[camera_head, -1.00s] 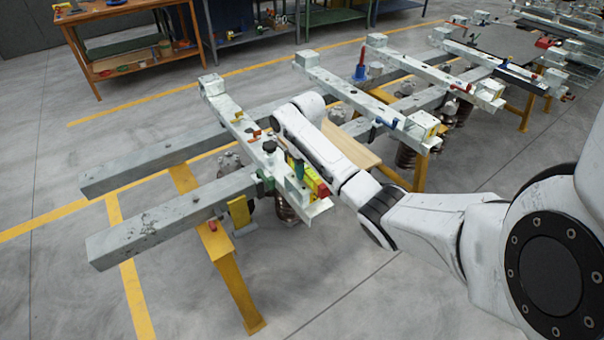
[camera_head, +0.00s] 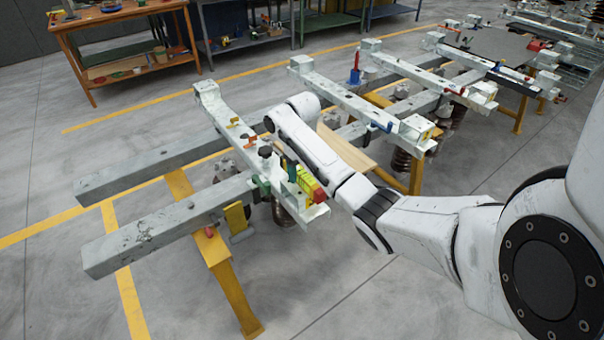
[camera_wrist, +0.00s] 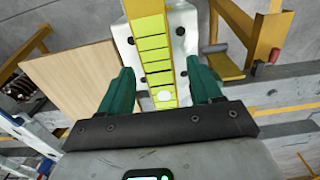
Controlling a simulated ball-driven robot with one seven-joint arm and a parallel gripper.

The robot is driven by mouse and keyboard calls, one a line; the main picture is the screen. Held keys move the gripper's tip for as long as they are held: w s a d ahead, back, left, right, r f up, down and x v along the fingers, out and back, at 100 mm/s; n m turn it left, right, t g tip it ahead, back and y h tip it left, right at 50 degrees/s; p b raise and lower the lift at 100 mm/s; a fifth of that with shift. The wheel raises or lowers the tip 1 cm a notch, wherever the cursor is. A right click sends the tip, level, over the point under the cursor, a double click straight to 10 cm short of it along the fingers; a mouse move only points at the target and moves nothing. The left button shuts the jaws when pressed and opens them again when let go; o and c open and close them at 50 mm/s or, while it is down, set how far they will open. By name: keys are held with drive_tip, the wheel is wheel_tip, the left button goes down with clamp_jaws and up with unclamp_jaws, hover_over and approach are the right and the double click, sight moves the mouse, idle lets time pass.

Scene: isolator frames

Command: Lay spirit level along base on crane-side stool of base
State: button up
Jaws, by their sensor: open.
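In the wrist view the spirit level (camera_wrist: 153,45) is a yellow bar with dark cross marks and a pale round spot. It lies over a whitish block surface. My gripper (camera_wrist: 163,82) is open, its two green fingers either side of the level with gaps between. In the head view a yellow piece with a red end (camera_head: 309,186) sits at the near end of a pale base (camera_head: 233,124); it appears to be the level. The base's far end carries a raised block, a stool (camera_head: 207,91). My arm hides most of my gripper there; which stool is crane-side I cannot tell.
The base lies across two long grey beams (camera_head: 150,232) on yellow trestles (camera_head: 226,275). Small orange pieces and a black knob (camera_head: 265,151) sit on the base. More pale bases (camera_head: 350,98) stand behind to the right. A wooden board (camera_wrist: 85,72) lies at left in the wrist view.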

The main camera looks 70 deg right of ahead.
sight(302, 172)
wheel_tip(302, 172, up, 11)
drive_tip(key=p, duration=0.3)
drive_tip(key=w+a+f+n+t+y, duration=0.15)
drive_tip(key=a+f, duration=0.25)
drive_tip(key=a, duration=0.5)
drive_tip(key=w+a+f+n+h, duration=0.1)
drive_tip(key=w+a+f, duration=0.25)
drive_tip(key=a, duration=0.55)
drive_tip(key=s+a+f+n+y, duration=0.1)
drive_tip(key=s+a+f, duration=0.15)
drive_tip(key=a, duration=0.35)
drive_tip(key=s+a+f, duration=0.2)
drive_tip(key=s+a, duration=0.1)
drive_tip(key=a, duration=0.4)
drive_tip(key=s+a+n+h, duration=0.1)
drive_tip(key=s+a, duration=0.3)
drive_tip(key=s, duration=1.3)
drive_tip(key=shift+f+n+h, duration=0.2)
drive_tip(key=shift+n+h, duration=0.15)
drive_tip(key=shift+n, duration=0.2)
drive_tip(key=shift+a+g, duration=0.1)
drive_tip(key=shift+g, duration=0.15)
